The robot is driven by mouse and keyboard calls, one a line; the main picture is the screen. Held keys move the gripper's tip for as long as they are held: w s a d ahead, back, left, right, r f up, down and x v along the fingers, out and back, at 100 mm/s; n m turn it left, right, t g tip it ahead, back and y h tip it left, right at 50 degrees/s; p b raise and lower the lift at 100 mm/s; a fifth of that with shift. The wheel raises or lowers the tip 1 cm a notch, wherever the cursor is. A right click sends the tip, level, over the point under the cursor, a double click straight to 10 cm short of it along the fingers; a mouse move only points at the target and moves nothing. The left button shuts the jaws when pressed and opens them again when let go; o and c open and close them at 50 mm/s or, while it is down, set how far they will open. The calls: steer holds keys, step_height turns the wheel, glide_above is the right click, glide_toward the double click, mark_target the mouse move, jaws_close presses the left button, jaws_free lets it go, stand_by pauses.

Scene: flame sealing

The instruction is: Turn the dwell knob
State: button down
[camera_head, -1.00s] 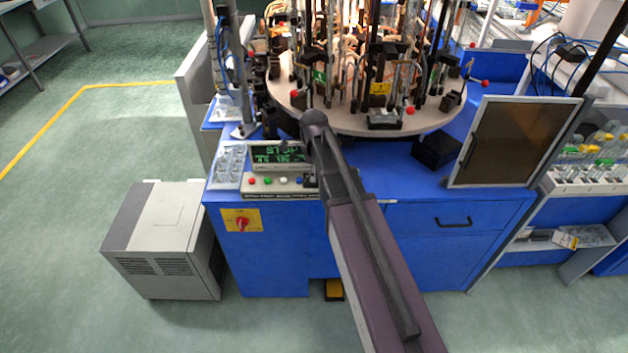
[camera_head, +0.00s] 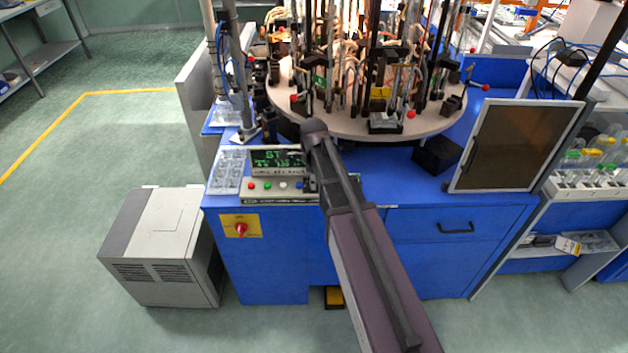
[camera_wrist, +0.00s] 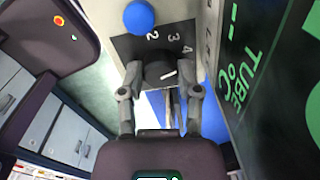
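The dwell knob (camera_wrist: 160,73) is a round black knob with a white pointer line, on a black plate marked 2, 3 and 4. The pointer line is toward the right, below the 4. My gripper (camera_wrist: 161,80) has one finger on each side of the knob, and the knob fills the gap between the fingertips. In the head view, my gripper (camera_head: 309,184) is at the right end of the control panel (camera_head: 262,197), where my arm hides most of it and the knob.
A blue button (camera_wrist: 139,16) sits beside the knob plate. The display (camera_wrist: 250,70) with green text rises close to my gripper's right; it also shows in the head view (camera_head: 277,160). A round turntable (camera_head: 350,127) with upright fixtures stands behind. A dark framed panel (camera_head: 517,145) stands right.

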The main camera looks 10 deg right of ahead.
steer(key=shift+n, duration=0.5)
steer(key=n, duration=0.6)
steer(key=shift+s, duration=0.1)
stand_by(0.5)
steer(key=c, duration=0.6)
jaws_free()
steer(key=shift+m, duration=0.3)
